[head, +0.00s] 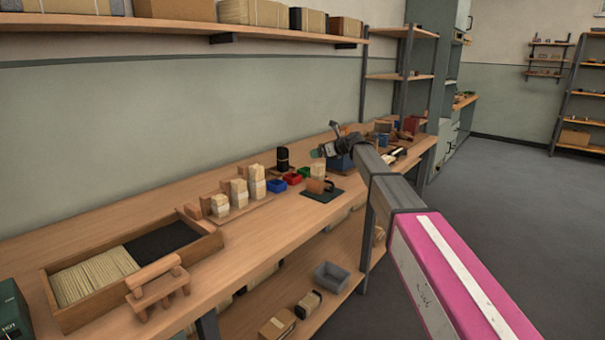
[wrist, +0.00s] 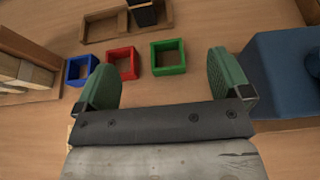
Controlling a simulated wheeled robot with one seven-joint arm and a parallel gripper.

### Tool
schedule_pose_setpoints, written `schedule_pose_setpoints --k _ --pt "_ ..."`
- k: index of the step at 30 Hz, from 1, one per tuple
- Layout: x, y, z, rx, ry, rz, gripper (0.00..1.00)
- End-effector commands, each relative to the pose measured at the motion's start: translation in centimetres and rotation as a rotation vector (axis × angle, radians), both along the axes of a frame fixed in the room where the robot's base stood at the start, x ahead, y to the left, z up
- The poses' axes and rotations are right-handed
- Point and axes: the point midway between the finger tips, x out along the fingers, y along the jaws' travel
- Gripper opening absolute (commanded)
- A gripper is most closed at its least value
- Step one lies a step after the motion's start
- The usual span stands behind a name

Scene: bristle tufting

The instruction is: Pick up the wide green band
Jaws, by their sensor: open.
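The wide green band (wrist: 169,71) is a square, open-topped frame lying on the wooden bench, with bench wood showing through its middle. In the head view it is a small green shape (head: 304,171) beside the red one. My gripper (wrist: 168,84) is open, its two green-padded fingers spread wide with nothing between them. In the wrist view the band appears beyond the fingertips, between them and apart from both. In the head view my gripper (head: 328,149) is over the bench, to the right of the band; its fingers are too small to make out.
A red frame (wrist: 121,76) and a blue frame (wrist: 80,82) lie left of the green band. A wooden tray (wrist: 100,28) with a dark block is beyond them. A large blue block (wrist: 285,65) stands close to my right finger. Bare bench surrounds the green band.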

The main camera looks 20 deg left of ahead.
Motion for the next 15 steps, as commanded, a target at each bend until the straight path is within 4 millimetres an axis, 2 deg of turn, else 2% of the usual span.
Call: schedule_pose_setpoints --k 5,14,15 --pt "0.0 0.0 -2.2 -0.001 0.001 0.000 0.96" --pt "0.0 0.0 -7.8 -0.002 0.001 0.000 0.96" --pt "0.3 0.5 -8.1 -0.001 0.000 0.001 0.96"
